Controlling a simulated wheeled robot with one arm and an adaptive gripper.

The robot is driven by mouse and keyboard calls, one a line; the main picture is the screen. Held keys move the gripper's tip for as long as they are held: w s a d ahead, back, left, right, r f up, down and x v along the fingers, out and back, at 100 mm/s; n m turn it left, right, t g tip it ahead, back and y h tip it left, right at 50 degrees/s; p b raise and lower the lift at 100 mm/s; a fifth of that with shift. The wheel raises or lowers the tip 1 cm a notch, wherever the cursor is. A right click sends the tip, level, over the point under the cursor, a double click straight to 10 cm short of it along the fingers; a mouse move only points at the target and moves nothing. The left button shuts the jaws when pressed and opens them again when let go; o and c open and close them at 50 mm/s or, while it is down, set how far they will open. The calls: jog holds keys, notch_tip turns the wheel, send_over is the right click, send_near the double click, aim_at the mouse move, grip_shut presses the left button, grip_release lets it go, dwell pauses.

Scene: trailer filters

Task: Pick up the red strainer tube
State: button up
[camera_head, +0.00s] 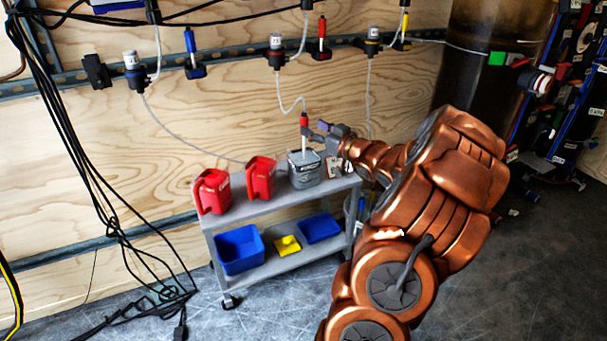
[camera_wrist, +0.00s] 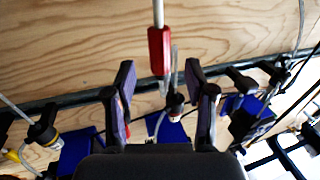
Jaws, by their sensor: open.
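The red strainer tube (camera_head: 304,121) has a red grip on top and a white lower tube that stands in a grey container (camera_head: 304,173). A clear hose runs up from the grip. In the wrist view the red grip (camera_wrist: 159,50) appears centred between the fingertips, with the white tube at the top of the picture. My gripper (camera_head: 315,130) is just right of the tube, and in the wrist view it (camera_wrist: 159,70) is open with a finger to each side of the grip. I see no clear contact. How deep the grip sits between the fingers is hard to tell.
The grey cart (camera_head: 237,212) carries two red jugs (camera_head: 214,191) (camera_head: 261,178) beside the container. Blue bins (camera_head: 240,250) and a yellow item (camera_head: 287,245) are on its lower shelf. Another red-handled tube (camera_head: 322,30) hangs on the wall rail. Black cables (camera_head: 85,180) hang at left.

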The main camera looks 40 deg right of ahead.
aim_at(307, 125)
jog(key=shift+w+d+f+b, duration=0.1)
jog(key=shift+w+b, duration=1.15)
jog(key=shift+w, duration=1.35)
grip_shut()
